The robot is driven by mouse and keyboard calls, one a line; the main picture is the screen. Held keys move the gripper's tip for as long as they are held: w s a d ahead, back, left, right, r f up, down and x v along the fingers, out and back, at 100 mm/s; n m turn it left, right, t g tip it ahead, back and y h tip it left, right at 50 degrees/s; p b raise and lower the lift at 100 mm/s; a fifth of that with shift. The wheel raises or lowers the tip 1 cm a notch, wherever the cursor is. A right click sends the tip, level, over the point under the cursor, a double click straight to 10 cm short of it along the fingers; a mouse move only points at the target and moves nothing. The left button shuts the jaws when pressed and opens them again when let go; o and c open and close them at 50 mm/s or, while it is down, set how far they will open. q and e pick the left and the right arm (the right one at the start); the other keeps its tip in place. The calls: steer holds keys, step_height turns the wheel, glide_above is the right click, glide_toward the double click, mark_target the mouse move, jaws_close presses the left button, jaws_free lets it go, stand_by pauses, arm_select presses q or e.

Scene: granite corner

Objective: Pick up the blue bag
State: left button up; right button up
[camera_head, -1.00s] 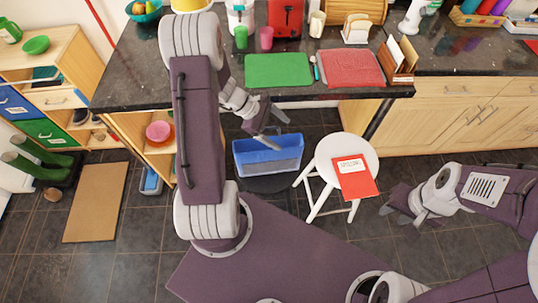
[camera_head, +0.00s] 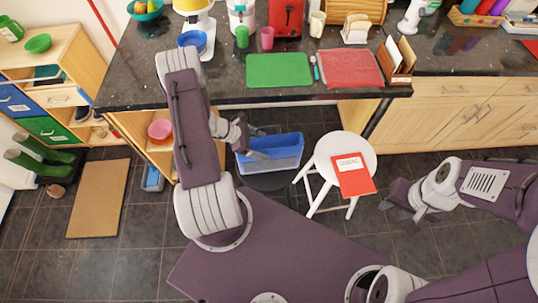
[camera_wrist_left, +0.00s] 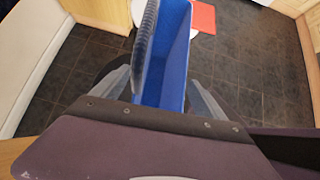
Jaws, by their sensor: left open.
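The blue bag (camera_head: 275,155) is an open-topped, box-shaped blue container, low beneath the counter's front edge and left of the white stool. In the left wrist view the blue bag (camera_wrist_left: 176,65) runs up the middle, with a grey ribbed band along its left side. My left gripper (camera_head: 256,140) is at the bag's upper left. Its jaws are open, with one finger each side of the bag's near end in the wrist view; contact cannot be told. My right gripper (camera_head: 402,205) is away to the right over the floor, seemingly empty; its jaw opening is unclear.
The dark counter (camera_head: 225,85) overhangs behind the bag. A white stool (camera_head: 346,150) with a red booklet (camera_head: 354,178) stands just right of it. An open wooden shelf (camera_head: 158,150) is at the left.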

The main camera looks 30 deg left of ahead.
arm_select(q)
steer(key=x, duration=0.2)
steer(key=shift+w+d+f, duration=0.2)
steer(key=shift+w+f, duration=0.05)
steer(key=shift+s, duration=0.1)
steer(key=c, duration=0.7)
steer(key=shift+r, duration=0.1)
jaws_close()
